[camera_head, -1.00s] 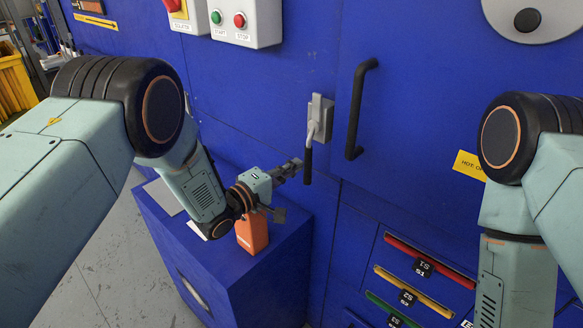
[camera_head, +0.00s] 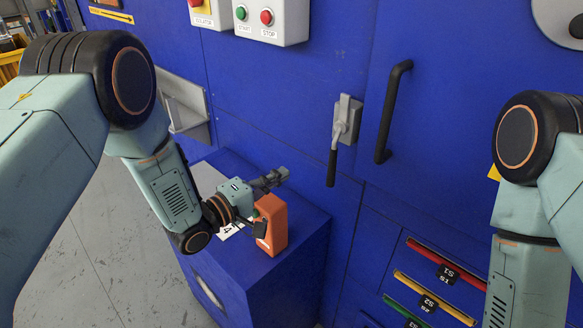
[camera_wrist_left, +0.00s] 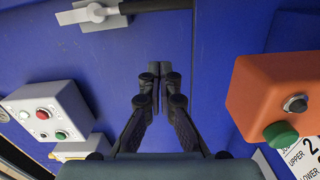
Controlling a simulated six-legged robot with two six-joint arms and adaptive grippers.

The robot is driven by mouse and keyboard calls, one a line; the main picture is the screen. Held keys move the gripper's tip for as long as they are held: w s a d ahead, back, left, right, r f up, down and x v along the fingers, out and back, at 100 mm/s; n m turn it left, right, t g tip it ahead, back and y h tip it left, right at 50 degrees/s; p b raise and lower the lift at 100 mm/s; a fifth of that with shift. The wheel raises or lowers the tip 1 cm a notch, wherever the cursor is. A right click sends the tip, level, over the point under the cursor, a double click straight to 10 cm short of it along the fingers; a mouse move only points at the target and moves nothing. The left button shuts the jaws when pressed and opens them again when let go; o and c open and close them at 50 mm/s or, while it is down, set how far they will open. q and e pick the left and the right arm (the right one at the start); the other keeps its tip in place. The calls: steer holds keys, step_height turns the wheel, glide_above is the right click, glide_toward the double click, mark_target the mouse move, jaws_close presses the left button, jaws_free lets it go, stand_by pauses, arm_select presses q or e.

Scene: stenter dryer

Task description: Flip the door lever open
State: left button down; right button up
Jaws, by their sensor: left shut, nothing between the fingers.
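The door lever (camera_head: 337,150) has a grey latch plate and a black grip that hangs down on the blue door. It also shows at the top of the left wrist view (camera_wrist_left: 100,13), with its black grip pointing right. My left gripper (camera_head: 282,176) is shut and empty, to the left of the lever and apart from it. In the left wrist view its fingertips (camera_wrist_left: 160,78) are together, with blue panel beyond them. My right arm shows at the right of the head view, but its gripper is out of the frame.
A black door handle (camera_head: 392,112) is right of the lever. An orange box (camera_head: 273,226) stands on the blue cabinet (camera_head: 270,275), close by my left gripper. A start/stop box (camera_head: 270,18) is above. Coloured slots (camera_head: 435,280) are at lower right.

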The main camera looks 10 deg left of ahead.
arm_select(q)
steer(key=shift+v, duration=1.1)
steer(key=shift+s+a, duration=0.2)
steer(key=shift+s, duration=0.05)
